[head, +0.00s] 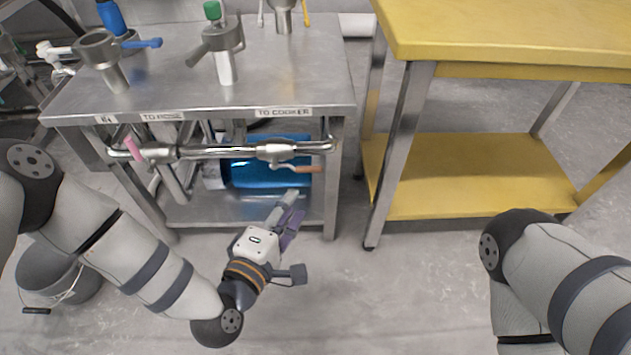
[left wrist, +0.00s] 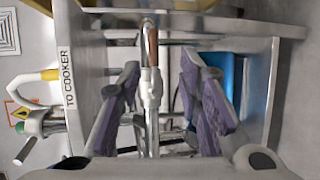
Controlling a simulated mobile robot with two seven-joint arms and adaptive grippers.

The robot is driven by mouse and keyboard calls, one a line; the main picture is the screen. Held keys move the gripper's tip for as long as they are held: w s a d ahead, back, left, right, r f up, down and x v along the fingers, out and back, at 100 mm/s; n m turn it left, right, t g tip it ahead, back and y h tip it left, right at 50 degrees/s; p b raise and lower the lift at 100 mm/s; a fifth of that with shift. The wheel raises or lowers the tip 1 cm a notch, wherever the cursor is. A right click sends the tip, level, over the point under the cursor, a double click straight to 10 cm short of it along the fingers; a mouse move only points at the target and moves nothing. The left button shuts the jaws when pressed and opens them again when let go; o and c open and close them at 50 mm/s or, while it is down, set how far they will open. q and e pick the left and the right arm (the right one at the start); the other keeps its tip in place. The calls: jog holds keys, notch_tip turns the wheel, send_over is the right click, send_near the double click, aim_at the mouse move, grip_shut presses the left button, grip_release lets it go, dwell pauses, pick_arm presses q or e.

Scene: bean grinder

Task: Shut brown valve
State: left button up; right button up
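The brown valve handle (head: 308,169) juts out to the right from its white-silver valve body (head: 275,152), under the right part of the chrome pipe on the front of the steel table. The left wrist view is turned sideways; there the brown handle (left wrist: 153,45) shows at top centre, running in line with the pipe. My left gripper (head: 291,203) is in front of and below the valve in the head view. Its two purple-padded fingers (left wrist: 160,105) are spread in the left wrist view, with the valve seen between them and no visible contact. My right gripper is out of view.
A pink valve handle (head: 133,147) sits at the pipe's left end. The steel table (head: 290,70) carries a "TO COOKER" label (head: 284,112). A blue cylinder (head: 265,170) lies behind the pipe. A yellow table (head: 500,35) stands right; a grey bucket (head: 65,285) stands lower left.

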aim_at(311, 171)
pick_arm(q)
jog(key=b+x, duration=0.1)
jog(key=x, duration=0.3)
jog(key=b+x, duration=0.1)
jog(key=x, duration=0.3)
jog(key=r+b+x, duration=0.1)
jog(key=x, duration=0.3)
jog(key=shift+w, duration=0.25)
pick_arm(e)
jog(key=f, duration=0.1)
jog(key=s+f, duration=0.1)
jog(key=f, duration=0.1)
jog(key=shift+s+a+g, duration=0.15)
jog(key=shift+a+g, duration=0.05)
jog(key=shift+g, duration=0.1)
pick_arm(q)
grip_shut()
